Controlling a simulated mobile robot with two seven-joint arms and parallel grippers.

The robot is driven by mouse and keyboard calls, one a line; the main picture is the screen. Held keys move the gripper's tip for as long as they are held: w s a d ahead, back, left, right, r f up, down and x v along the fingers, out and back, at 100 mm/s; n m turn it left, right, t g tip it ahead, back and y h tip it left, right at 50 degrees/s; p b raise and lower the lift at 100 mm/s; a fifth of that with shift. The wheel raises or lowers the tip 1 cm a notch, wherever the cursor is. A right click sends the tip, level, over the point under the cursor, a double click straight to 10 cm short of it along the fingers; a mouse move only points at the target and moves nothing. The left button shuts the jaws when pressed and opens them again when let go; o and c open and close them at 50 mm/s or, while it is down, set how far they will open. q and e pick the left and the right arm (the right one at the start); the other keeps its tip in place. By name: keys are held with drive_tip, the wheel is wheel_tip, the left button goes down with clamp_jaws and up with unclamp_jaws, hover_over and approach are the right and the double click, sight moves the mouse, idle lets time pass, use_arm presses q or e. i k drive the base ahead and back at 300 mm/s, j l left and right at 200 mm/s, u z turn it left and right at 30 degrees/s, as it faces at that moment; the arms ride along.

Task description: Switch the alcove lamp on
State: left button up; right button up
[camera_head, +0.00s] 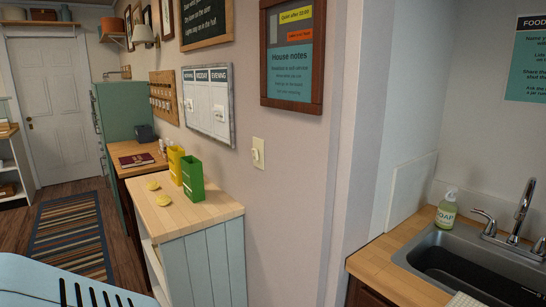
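A cream switch plate with a small round knob or rocker (258,153) is on the wall right of the middle-left cabinet, below the framed house notes. Its on or off position is too small to tell. Neither of my grippers is in view.
A cabinet with a wooden top (217,213) stands below the switch, holding yellow and green boxes (193,178) and two yellow discs. A sink (470,265) and soap bottle (446,209) are at right. A striped rug (71,235) lies on the left floor.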

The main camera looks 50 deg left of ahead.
sight(255, 155)
drive_tip(key=u, duration=1.7)
drive_tip(key=i+j+z, duration=0.15)
drive_tip(key=i+z, duration=0.2)
drive_tip(key=i, duration=0.15)
drive_tip(key=i+j+z, duration=0.7)
drive_tip(key=i, duration=0.2)
